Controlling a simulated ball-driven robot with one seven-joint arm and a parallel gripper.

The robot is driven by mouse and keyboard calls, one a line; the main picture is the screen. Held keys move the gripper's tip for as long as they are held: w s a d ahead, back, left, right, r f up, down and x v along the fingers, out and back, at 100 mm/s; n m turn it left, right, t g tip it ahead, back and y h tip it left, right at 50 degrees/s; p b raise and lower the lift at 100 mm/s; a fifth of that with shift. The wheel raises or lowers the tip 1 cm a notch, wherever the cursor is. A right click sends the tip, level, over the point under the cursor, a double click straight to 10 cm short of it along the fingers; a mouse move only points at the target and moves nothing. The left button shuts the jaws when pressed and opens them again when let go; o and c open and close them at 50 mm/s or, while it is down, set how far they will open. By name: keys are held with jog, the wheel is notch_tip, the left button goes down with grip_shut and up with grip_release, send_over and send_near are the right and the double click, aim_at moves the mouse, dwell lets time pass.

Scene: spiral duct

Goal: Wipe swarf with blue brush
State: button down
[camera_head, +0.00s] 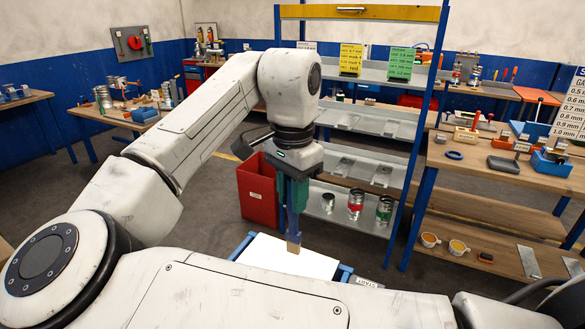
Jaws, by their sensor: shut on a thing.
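My gripper (291,203) has green fingers and points down near the middle of the view. It is shut on the blue brush (292,222), which hangs upright with its tan bristles downward. The bristle end shows against a white surface (268,254) with blue edging. I cannot tell whether the bristles touch it. My own body hides the near part of that surface. No swarf can be made out on the part that shows.
A red bin (256,197) stands behind my gripper. A blue-framed metal shelf rack (365,120) with cans on its lower shelf (330,222) is behind and to the right. A wooden workbench (480,160) with tools stands at the right. Bare floor lies at the left.

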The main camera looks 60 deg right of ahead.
jog(key=shift+r, duration=1.65)
